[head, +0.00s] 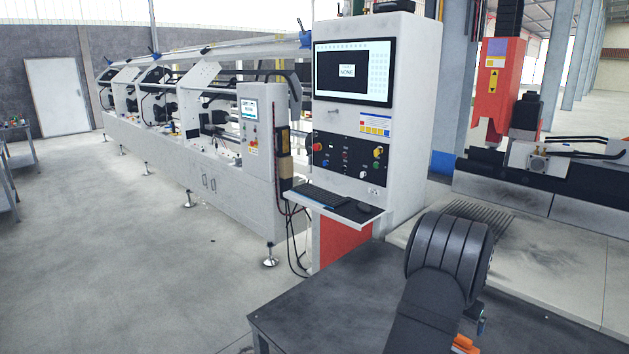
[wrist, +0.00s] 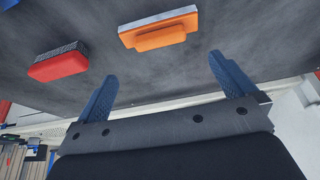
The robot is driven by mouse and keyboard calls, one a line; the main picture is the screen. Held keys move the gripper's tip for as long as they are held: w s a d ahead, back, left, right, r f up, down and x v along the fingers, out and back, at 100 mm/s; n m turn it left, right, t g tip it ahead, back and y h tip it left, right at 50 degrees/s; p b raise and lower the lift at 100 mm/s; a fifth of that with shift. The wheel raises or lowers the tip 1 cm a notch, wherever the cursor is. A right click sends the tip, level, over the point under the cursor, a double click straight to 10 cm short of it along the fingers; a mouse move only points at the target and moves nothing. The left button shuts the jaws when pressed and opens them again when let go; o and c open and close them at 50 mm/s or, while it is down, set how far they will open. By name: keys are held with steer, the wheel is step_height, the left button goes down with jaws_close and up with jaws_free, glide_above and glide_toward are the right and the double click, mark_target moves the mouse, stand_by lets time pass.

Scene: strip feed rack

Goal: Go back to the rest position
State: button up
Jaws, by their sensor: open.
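My gripper (wrist: 164,68) shows in the wrist view with its two blue fingers wide apart and nothing between them. Beyond the fingertips, an orange block with a pale layer (wrist: 158,30) lies on a dark table top, apart from the fingers. A red block with a dark, rough layer (wrist: 60,65) lies to its left, also apart from the gripper. In the head view my dark arm covers part of the table, and I cannot make out the gripper's fingers there.
The dark table (head: 310,318) stands at the front, its left part bare. A control cabinet (head: 352,110) with a keyboard shelf (head: 335,204) rises behind it. A long white machine (head: 185,160) runs back at the left. A red machine head (head: 499,85) hangs at the right. Open floor lies left.

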steer(key=x, duration=0.9)
steer(key=shift+w+d+r, duration=0.15)
steer(key=shift+r, duration=0.15)
step_height(320, 180, up, 4)
steer(key=shift+f, duration=0.15)
steer(key=s+d+r, duration=0.4)
steer(key=s+r, duration=0.3)
steer(key=s, duration=0.4)
steer(key=w+a+r+n+t+y, duration=0.1)
steer(key=w+a+r+n, duration=0.3)
steer(key=a, duration=0.7)
steer(key=w+a+f+n+y, duration=0.15)
steer(key=w+a, duration=0.35)
steer(key=a, duration=0.6)
steer(key=a+r+n+y, duration=0.1)
steer(key=a+r+n, duration=0.1)
steer(key=a, duration=1.1)
steer(key=a+r+n+y, duration=0.1)
steer(key=a+n, duration=0.4)
steer(key=a, duration=0.7)
steer(key=shift+s+a+r, duration=0.35)
steer(key=shift+r, duration=0.1)
steer(key=shift+d, duration=0.1)
